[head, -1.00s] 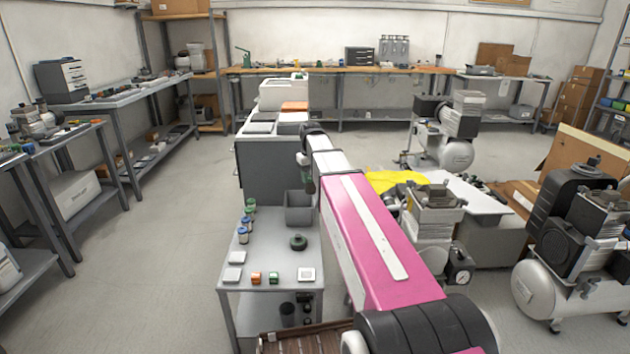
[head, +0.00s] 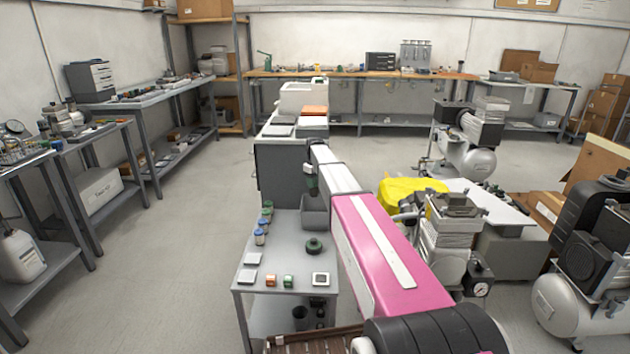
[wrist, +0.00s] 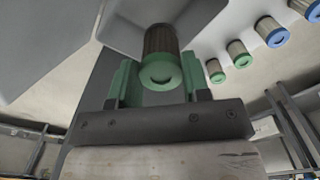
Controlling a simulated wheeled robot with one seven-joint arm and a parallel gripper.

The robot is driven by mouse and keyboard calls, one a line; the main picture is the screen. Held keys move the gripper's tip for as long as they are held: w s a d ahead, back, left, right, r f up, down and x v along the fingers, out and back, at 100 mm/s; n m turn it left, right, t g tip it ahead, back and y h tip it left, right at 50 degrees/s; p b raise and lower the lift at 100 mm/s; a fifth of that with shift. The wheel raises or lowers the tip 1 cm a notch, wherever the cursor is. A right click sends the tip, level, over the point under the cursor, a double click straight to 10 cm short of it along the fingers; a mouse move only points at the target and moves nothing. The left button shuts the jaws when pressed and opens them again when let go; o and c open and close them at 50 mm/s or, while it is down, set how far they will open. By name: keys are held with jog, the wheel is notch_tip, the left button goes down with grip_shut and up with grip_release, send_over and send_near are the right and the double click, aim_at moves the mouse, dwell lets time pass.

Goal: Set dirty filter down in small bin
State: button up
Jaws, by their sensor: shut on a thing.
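The dirty filter (wrist: 162,55), with a dark brown pleated body and a green end cap, is between the green fingers of my gripper (wrist: 160,82) in the wrist view. The gripper is shut on it. In the head view my gripper (head: 311,184) hangs from the arm's end, just above and slightly left of the small grey bin (head: 315,214) in the picture. The bin stands at the back right of the grey table (head: 285,265), partly behind my arm. Its inside is hard to see, and I cannot tell whether the filter is directly over its opening.
Several blue- and green-capped filters (head: 262,230) stand in a row left of the bin. A dark green round part (head: 313,246), small blocks and pale squares lie nearer on the table. Compressors (head: 450,235) crowd the right side. The floor on the left is clear.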

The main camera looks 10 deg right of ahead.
aim_at(315, 195)
jog(key=shift+f, duration=6.85)
jog(key=shift+f, duration=0.3)
jog(key=o, duration=1.5)
jog(key=shift+r, duration=0.15)
jog(key=shift+r, duration=3.4)
